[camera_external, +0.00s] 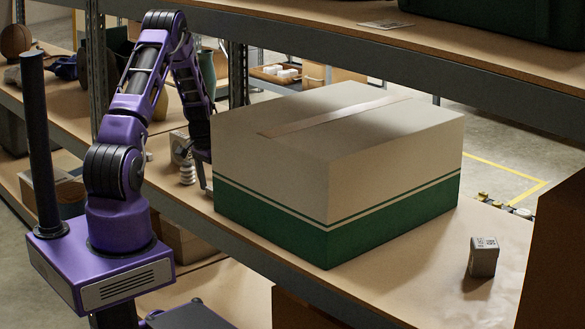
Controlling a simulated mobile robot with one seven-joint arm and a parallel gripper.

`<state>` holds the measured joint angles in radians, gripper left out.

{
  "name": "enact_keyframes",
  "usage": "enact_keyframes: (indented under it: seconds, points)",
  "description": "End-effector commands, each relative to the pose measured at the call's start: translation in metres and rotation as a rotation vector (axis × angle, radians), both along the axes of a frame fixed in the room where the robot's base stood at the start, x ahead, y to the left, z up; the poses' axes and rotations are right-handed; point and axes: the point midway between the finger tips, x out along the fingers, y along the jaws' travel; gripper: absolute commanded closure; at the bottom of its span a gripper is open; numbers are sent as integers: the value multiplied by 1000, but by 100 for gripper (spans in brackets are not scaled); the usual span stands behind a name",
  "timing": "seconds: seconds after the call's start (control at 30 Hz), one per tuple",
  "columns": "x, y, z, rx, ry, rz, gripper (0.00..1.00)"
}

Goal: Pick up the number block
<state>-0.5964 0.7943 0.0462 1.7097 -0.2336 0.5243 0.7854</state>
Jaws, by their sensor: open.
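A small grey block (483,257) with dark printed marks on its top and side stands on the shelf board at the right. It looks like the number block, but the marks are too small to read. My gripper (205,178) is low over the board at the left end of the big carton, far to the left of the block. It is open, and the carton hides part of it. I see nothing held in it.
A large white and green carton (270,185) stands on the shelf board (400,290) between my gripper and the grey block. A small pale ribbed object (186,170) is just left of my gripper. A brown panel (555,255) rises right of the block. An upper shelf (420,62) runs above.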

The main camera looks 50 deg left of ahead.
Motion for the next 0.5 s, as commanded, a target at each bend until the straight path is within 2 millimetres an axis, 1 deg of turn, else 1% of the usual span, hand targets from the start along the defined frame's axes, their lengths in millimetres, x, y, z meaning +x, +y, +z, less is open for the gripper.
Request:
enact_keyframes:
  seconds: [0.07, 0.1, 0.17, 0.2, 0.37, 0.5]
  points:
    - [0, 0, 0, 0, 0, 0, 12]
    - [0, 0, 0, 0, 0, 0, 14]
    - [0, 0, 0, 0, 0, 0, 25]
    - [0, 0, 0, 0, 0, 0, 32]
    - [0, 0, 0, 0, 0, 1, 61]
    - [0, 0, 0, 0, 0, 1, 86]
